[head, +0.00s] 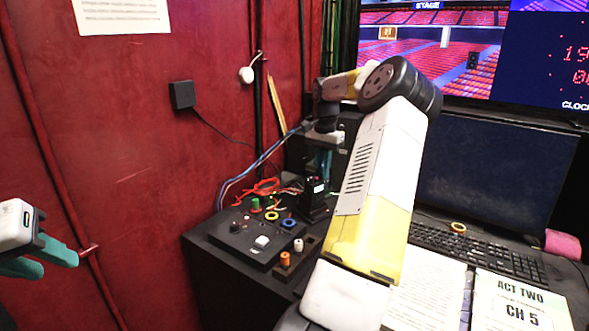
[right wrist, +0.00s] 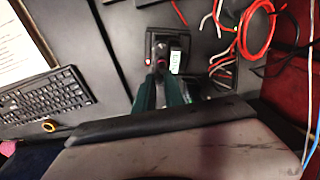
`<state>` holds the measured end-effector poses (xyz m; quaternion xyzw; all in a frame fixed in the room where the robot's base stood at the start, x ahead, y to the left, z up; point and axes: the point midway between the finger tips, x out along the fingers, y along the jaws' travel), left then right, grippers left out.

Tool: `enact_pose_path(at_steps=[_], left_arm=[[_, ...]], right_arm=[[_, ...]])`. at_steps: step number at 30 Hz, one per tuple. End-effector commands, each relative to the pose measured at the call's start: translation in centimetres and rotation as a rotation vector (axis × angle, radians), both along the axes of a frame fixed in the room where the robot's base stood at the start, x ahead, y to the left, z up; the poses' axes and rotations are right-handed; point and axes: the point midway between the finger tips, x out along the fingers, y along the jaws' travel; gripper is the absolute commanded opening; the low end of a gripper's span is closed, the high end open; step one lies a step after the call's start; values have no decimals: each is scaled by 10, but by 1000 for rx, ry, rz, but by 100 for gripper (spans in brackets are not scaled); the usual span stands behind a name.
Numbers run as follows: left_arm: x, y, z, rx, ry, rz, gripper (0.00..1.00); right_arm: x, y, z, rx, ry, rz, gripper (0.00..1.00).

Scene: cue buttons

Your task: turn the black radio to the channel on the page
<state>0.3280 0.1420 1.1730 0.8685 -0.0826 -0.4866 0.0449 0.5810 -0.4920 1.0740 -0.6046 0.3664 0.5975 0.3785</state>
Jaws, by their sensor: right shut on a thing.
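The black radio (head: 317,187) stands upright in a dark holder on the black desk, below my right gripper (head: 325,170). It also shows in the right wrist view (right wrist: 176,56), with a small pale display on it. My right gripper's teal fingers (right wrist: 160,78) are shut at the radio's top end; the small part between the tips is mostly hidden. The display is too small to read. The page (head: 520,303) lies at the lower right and reads "ACT TWO" and "CH 5". My left gripper (head: 55,262) is at the far left, empty, its fingers apart.
A button panel (head: 259,238) with coloured knobs sits left of the radio, near a tray of orange and white pegs (head: 285,259). Red cables (head: 262,187) lie behind. A keyboard (head: 480,250), monitor (head: 495,165) and another sheet (head: 428,290) are right of my right arm.

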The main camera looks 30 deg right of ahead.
Motion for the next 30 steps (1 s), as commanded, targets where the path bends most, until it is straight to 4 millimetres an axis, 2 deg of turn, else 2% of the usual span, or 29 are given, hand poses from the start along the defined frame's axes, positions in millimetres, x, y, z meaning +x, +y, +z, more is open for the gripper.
enact_pose_path(at_steps=[18, 30], left_arm=[[0, 0, 0, 0, 0, 0, 36], [0, 0, 0, 0, 0, 0, 36]], right_arm=[[0, 0, 1, 0, -1, -491, 0], [0, 0, 0, 0, -1, -668, 0]])
